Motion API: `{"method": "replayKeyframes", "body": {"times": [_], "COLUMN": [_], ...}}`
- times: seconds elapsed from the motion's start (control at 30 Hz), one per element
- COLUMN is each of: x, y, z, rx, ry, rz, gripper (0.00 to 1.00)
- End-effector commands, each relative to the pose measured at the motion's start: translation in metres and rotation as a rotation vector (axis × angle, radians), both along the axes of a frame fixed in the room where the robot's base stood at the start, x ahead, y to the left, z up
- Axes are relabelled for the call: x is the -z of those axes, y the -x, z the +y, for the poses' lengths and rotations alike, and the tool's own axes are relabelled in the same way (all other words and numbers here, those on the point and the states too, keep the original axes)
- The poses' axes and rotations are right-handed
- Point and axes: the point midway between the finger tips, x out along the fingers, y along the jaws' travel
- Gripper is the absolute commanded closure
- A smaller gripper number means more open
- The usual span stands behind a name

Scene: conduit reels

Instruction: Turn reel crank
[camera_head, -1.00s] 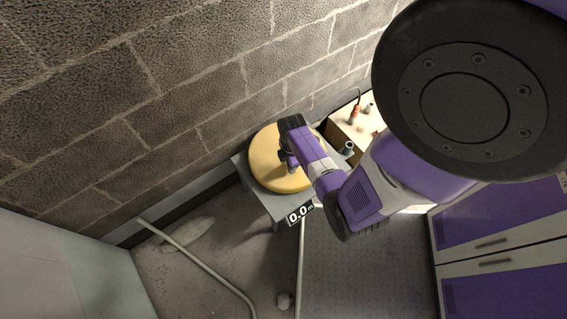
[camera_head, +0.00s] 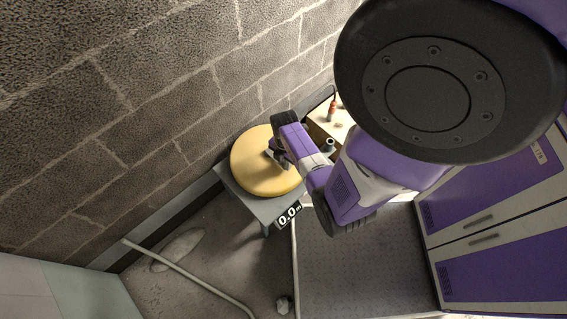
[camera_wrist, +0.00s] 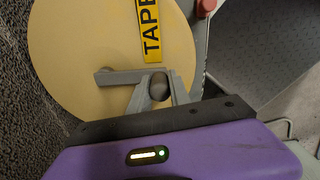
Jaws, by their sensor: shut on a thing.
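The yellow reel (camera_head: 252,165) sits on a grey stand (camera_head: 258,206) against the block wall. In the wrist view the reel face (camera_wrist: 85,55) fills the upper left and bears a yellow and black label reading "TAPE" (camera_wrist: 152,28). My gripper (camera_wrist: 155,88) is over the reel face, its fingers shut on a dark round crank knob (camera_wrist: 158,86). In the head view my gripper (camera_head: 273,156) is over the right part of the reel; its fingertips are partly hidden by my wrist. A display (camera_head: 289,215) on the stand reads 0.0 m.
A wooden box (camera_head: 330,122) with a red-handled tool (camera_head: 332,110) stands right of the reel. Purple and white cabinets (camera_head: 490,230) are at the right. A pale hose (camera_head: 190,268) lies on the floor at lower left. A red part (camera_wrist: 206,5) shows beside the reel.

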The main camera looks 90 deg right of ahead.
Motion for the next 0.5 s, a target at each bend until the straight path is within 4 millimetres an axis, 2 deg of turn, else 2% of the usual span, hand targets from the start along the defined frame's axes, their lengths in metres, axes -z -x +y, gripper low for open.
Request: {"method": "replayKeyframes", "body": {"times": [0.3, 0.33, 0.4, 0.5], "x": [0.0003, 0.0003, 0.0003, 0.0002], "y": [0.0030, 0.0030, 0.0028, 0.0021], "z": [-0.0002, -0.0002, -0.0001, -0.0001], "rx": [0.006, 0.006, 0.005, 0.004], "ry": [0.001, 0.001, 0.000, 0.000], "rz": [0.003, 0.003, 0.003, 0.003], "gripper": [1.00, 0.71, 0.57, 0.55]}}
